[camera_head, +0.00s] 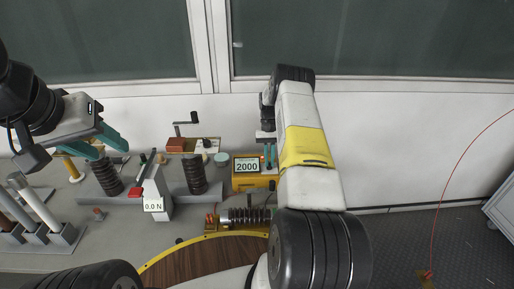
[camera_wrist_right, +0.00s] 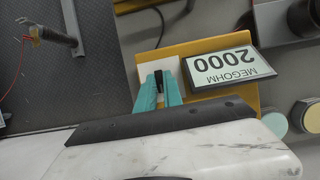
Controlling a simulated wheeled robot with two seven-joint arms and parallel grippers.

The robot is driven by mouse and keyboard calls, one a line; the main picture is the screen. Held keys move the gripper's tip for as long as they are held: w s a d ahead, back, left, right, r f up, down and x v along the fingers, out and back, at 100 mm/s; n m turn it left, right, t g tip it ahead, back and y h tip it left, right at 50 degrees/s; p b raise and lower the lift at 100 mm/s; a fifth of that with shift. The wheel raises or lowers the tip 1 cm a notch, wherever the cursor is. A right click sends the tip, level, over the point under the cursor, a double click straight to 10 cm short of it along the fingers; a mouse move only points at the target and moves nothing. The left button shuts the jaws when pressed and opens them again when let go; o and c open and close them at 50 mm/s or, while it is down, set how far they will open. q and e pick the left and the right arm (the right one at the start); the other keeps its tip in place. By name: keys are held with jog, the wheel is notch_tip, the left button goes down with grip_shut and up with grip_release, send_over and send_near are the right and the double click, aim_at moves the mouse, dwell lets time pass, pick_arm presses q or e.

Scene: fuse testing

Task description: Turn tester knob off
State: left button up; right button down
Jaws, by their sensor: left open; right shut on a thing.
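The yellow tester (camera_head: 241,184) stands on the bench, its screen (camera_head: 246,166) reading 2000. The wrist view shows the tester's yellow face (camera_wrist_right: 205,46) with its screen (camera_wrist_right: 228,68) upside down, reading MEGOHM 2000. My right gripper (camera_wrist_right: 158,82) is shut on a small black knob (camera_wrist_right: 159,76) on the tester face, beside the screen. The fingers cover most of the knob, so its setting cannot be read. In the head view my right gripper (camera_head: 269,158) is partly hidden by my arm. My left gripper (camera_head: 103,147) is open and empty above the left bench, near a dark ribbed insulator (camera_head: 106,176).
A second ribbed insulator (camera_head: 195,174) and a grey stand reading 0.0 N (camera_head: 156,197) are on the bench. A horizontal ribbed part (camera_head: 247,216) lies in front of the tester. White tubes (camera_head: 38,207) stand at left. Open floor (camera_head: 400,235) is at right, with a red wire (camera_head: 443,190).

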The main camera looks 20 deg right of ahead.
dwell(0.4)
jog(key=c, duration=1.5)
grip_release()
jog(key=shift+r, duration=0.1)
jog(key=v, duration=0.7)
jog(key=shift+w+r, duration=0.2)
jog(key=shift+r, duration=0.1)
